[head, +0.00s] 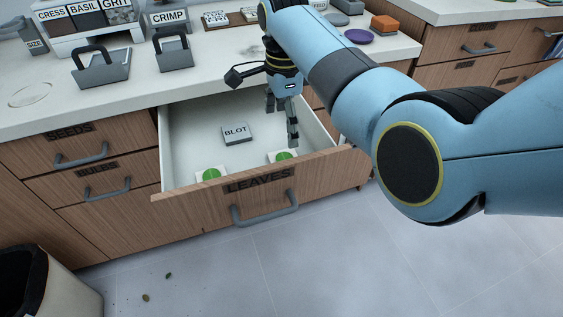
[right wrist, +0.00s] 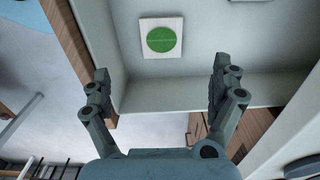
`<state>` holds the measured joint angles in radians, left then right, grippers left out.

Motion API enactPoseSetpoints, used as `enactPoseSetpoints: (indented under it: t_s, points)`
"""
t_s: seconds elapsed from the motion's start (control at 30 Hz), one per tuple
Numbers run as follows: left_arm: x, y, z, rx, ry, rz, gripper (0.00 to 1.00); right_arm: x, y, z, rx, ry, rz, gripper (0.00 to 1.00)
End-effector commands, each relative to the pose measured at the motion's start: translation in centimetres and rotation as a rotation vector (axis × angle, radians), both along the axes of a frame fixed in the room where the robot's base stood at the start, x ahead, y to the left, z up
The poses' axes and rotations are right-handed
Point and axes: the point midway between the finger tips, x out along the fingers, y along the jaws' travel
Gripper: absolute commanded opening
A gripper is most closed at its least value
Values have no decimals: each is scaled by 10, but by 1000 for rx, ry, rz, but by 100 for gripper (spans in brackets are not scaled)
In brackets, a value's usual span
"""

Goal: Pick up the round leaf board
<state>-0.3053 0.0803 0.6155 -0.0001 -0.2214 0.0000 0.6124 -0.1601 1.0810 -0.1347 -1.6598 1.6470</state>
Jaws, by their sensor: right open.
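A white square board with a round green leaf shape (right wrist: 161,37) lies flat in the open drawer, in the upper middle of the right wrist view. In the head view this leaf board (head: 283,156) appears near the drawer's front right. A second white board with a green shape (head: 210,174) lies at the front left of the drawer; its exact outline is too small to tell. My right gripper (head: 281,121) points down into the drawer above the right-hand board. Its fingers stand wide apart and empty, also in the right wrist view (right wrist: 160,70). My left gripper is out of view.
The drawer marked LEAVES (head: 320,172) has raised walls around the boards. A grey BLOT block (head: 236,133) lies behind them. The counter (head: 120,95) above holds CRIMP and SIZE tools and a labelled rack. A bin (head: 60,285) stands at the lower left.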

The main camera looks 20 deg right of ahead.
Motion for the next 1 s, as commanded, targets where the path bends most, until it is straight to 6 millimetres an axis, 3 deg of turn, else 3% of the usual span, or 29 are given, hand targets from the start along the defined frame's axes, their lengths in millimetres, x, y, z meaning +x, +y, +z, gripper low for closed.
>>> enactPoseSetpoints:
  t_s: [0.3,0.47,0.7,0.8,1.0]
  points:
    - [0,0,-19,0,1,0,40,-1,-1,-51,-1,4,0,94]
    - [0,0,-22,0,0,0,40,0,-1,-62,-1,2,0,94]
    - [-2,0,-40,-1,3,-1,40,1,-4,-100,0,5,0,94]
    - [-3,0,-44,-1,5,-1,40,1,-4,-110,0,4,0,94]
    - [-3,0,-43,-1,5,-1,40,2,-4,-111,0,0,-1,94]
